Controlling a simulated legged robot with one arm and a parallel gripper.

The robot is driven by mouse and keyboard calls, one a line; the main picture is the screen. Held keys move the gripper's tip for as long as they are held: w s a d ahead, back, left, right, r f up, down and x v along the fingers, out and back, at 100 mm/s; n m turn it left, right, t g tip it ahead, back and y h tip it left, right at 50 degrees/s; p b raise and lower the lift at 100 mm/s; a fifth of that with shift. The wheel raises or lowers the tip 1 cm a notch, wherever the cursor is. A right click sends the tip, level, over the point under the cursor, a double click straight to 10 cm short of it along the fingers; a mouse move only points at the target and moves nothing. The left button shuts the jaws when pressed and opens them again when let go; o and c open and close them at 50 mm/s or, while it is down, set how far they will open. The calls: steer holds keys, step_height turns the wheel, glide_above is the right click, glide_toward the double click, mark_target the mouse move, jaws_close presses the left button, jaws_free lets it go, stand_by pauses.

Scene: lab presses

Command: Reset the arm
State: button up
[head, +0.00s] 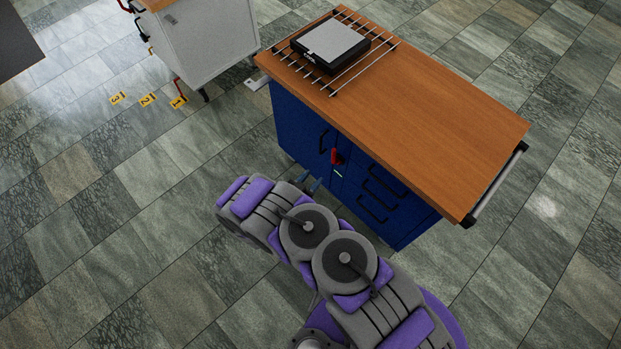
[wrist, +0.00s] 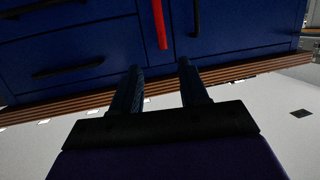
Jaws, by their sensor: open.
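My gripper (wrist: 158,82) is open and empty in the wrist view, its two dark fingers apart and pointing at the blue cabinet front. A red handle (wrist: 160,24) lies beyond the fingers, with a gap in the picture between them. In the head view my purple and grey arm is folded in front of the blue cabinet (head: 300,128). The gripper tips (head: 312,184) show only slightly beyond the arm, close to the cabinet front. The red handle is also in the head view (head: 337,157), on the cabinet doors.
The cabinet's wooden top (head: 430,110) carries a black and grey device (head: 330,43) on a metal rack. A side rail (head: 497,186) sticks out at its right end. A white cart (head: 205,40) stands at the upper left, near yellow floor markers (head: 148,100). The tiled floor at left is clear.

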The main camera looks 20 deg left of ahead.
stand_by(0.5)
steer(key=w+a+r+g+y, duration=0.2)
steer(key=w+r, duration=0.4)
steer(key=r, duration=0.1)
steer(key=w+a+r+g+y, duration=0.1)
steer(key=w+a+r+g, duration=0.15)
steer(key=w+r, duration=0.35)
steer(key=d+r+g+y, duration=0.25)
steer(key=d+r, duration=0.25)
steer(key=r, duration=0.4)
steer(key=s+d+r+n+g, duration=0.2)
steer(key=s+d+r+g, duration=0.4)
steer(key=s+d+r, duration=1.3)
steer(key=s+d+r+g+h, duration=0.1)
steer(key=s+d+r, duration=0.1)
steer(key=s+d, duration=0.5)
steer(key=s+d+r+g+h, duration=0.1)
steer(key=s+d, duration=0.5)
steer(key=s, duration=0.6)
steer(key=shift+d+r+g, duration=0.4)
steer(key=shift+r+g, duration=0.1)
steer(key=shift+g, duration=0.2)
